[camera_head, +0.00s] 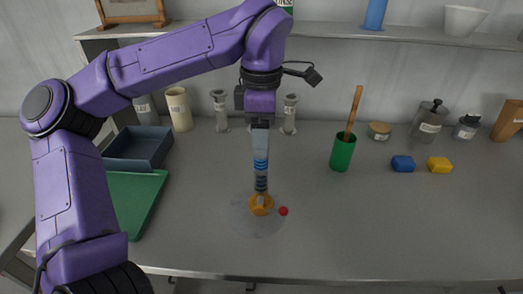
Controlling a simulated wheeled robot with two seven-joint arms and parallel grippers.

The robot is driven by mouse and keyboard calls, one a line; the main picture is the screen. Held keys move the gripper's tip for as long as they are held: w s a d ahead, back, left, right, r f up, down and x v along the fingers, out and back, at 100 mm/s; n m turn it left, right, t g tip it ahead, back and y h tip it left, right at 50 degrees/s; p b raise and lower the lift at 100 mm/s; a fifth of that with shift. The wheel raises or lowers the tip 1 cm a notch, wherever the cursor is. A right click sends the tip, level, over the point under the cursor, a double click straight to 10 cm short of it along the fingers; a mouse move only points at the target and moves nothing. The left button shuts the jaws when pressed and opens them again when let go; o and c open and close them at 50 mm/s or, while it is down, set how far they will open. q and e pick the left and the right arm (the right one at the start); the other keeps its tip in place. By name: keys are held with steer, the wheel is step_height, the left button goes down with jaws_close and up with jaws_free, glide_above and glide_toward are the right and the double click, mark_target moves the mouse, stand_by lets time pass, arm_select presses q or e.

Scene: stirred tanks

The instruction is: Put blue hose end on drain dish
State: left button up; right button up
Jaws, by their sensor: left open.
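My left gripper (261,188) points straight down near the middle of the table and is open. A slender grey piece with blue and dark bands shows in line below its wrist; I cannot tell whether it is all finger or partly a hose end. Right at its tip is a small orange piece (261,205) low over the table, with a red ball (283,211) just to its right. A faint darker round patch surrounds them; I cannot tell whether it is a clear dish or a shadow. No blue hose end or drain dish can be clearly made out. My right gripper is out of view.
A blue-grey tray (116,162) and green mat (150,212) lie left. A green cup (342,155) with a wooden handle stands right of centre. Blue (403,163) and yellow (439,165) blocks lie farther right, with jars behind. The front right table is clear.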

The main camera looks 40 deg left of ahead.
arm_select(q)
step_height(320, 180, up, 7)
steer(key=shift+r+p, duration=0.1)
steer(key=shift+p, duration=0.3)
